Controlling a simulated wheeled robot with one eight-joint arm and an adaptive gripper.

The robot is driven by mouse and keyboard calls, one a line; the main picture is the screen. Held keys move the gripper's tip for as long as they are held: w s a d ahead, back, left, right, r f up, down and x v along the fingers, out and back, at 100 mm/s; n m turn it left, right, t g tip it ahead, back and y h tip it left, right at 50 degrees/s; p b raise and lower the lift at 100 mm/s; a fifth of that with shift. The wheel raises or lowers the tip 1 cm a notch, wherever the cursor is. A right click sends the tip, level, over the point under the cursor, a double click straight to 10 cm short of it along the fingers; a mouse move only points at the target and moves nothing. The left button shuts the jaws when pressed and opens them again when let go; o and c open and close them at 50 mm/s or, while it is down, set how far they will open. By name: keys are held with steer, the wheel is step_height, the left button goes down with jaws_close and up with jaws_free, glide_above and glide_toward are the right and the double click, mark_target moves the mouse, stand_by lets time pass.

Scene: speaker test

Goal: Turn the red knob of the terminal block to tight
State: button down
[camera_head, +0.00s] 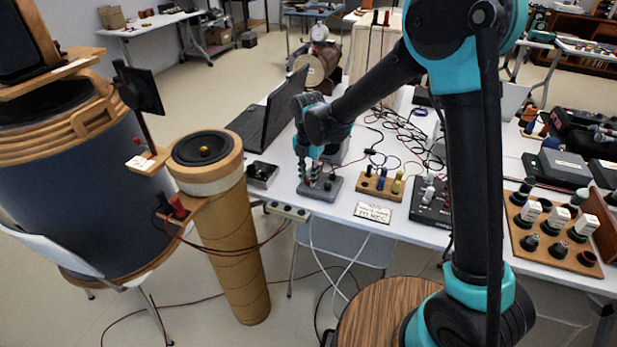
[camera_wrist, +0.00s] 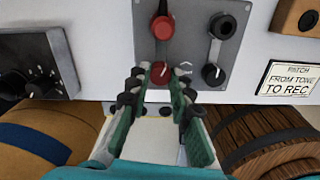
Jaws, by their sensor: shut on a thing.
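The terminal block is a grey plate on the white table; it shows in the head view (camera_head: 322,190) and in the wrist view (camera_wrist: 190,50). In the wrist view a red knob with a pale pointer line (camera_wrist: 160,73) sits at its near left. A taller red post (camera_wrist: 163,27) stands behind it, and two black ones (camera_wrist: 213,74) stand on the right. My gripper (camera_wrist: 160,82) has its green, dark-padded fingers on both sides of the near red knob, shut on it. In the head view my gripper (camera_head: 315,174) points down at the block and hides most of the knob.
A black box with a dial (camera_head: 262,174) stands left of the block. A wooden block with coloured plugs (camera_head: 380,184) and a label card (camera_head: 375,212) lie right. A laptop (camera_head: 272,118) and loose cables (camera_head: 395,135) are behind. A tall cardboard tube (camera_head: 228,235) stands before the table.

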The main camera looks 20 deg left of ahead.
steer(key=m, duration=0.6)
steer(key=shift+a+m, duration=0.1)
steer(key=shift+m, duration=0.2)
steer(key=m, duration=0.6)
steer(key=shift+w, duration=0.1)
steer(key=m, duration=0.6)
steer(key=shift+m, duration=0.3)
steer(key=m, duration=0.5)
steer(key=shift+w, duration=0.1)
steer(key=m, duration=0.6)
steer(key=shift+m, duration=0.4)
steer(key=m, duration=1.1)
steer(key=shift+d+m, duration=0.2)
steer(key=shift+m, duration=0.2)
steer(key=m, duration=0.5)
steer(key=shift+m, duration=0.4)
